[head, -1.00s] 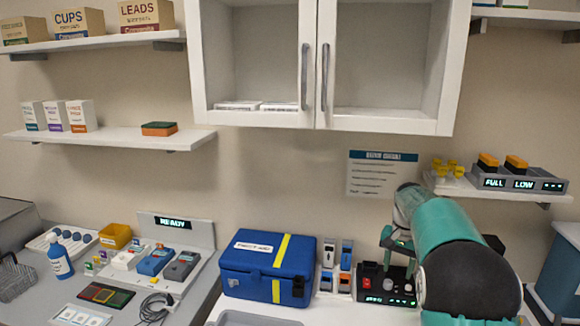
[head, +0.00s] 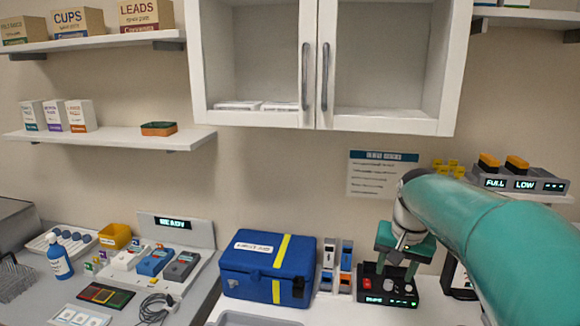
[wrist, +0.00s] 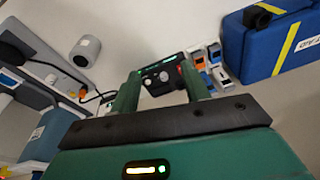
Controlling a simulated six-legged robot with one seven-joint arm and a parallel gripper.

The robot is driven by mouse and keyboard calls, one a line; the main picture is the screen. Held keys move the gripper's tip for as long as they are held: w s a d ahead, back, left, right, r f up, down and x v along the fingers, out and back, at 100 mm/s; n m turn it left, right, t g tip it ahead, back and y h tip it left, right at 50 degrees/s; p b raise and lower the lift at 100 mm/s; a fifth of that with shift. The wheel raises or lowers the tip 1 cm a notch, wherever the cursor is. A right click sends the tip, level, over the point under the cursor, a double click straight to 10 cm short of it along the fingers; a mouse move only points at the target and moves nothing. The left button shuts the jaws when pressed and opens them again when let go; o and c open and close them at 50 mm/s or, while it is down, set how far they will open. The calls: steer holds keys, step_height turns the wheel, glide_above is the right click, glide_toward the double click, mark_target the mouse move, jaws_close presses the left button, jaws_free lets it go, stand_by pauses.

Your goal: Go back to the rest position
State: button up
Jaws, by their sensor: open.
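My gripper (head: 399,262) is at the lower right of the head view, with its two green fingers pointing down over a black control box (head: 376,296) with knobs and a lit display. In the wrist view my gripper (wrist: 160,78) shows its two fingers spread apart, with nothing held between them. The same black box (wrist: 162,75) shows between and beyond the fingertips. I cannot tell whether the fingers touch the box.
A blue first aid case (head: 268,268) stands left of the box, with small upright devices (head: 336,266) between them. A white cabinet (head: 385,121) hangs above. A right shelf holds a charger (head: 520,181). A grey cylinder (wrist: 85,50) shows in the wrist view.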

steer(key=s+a+f+n+t, duration=0.1)
steer(key=s+a+n, duration=0.1)
steer(key=s, duration=0.9)
steer(key=s+a+f+n+t, duration=0.1)
steer(key=s+a, duration=0.4)
steer(key=s, duration=0.6)
steer(key=shift+s+n+t, duration=0.2)
steer(key=shift+n+t, duration=0.5)
